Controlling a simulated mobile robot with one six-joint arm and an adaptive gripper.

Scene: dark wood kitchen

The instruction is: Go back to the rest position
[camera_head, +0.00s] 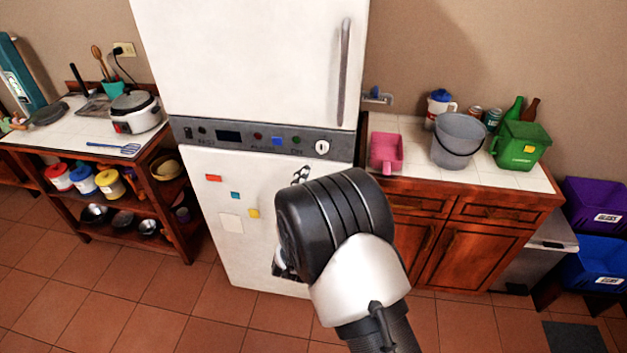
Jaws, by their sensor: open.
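My arm rises from the bottom of the head view, in front of the fridge (215,270). Its large black joint covers most of my gripper (301,174). Only small dark and light parts show past the joint's upper and lower left edges. The gripper is open, and I see nothing held in it. The space between the fingers is hidden, and so is its exact distance from the fridge door.
A wooden shelf unit (185,228) with a rice cooker (136,112) stands left. At right, a tiled counter (400,183) holds a pink container (386,152), grey bucket (459,142) and green bin (521,146). Purple (597,205) and blue (597,262) bins stand far right. Tiled floor is open in front.

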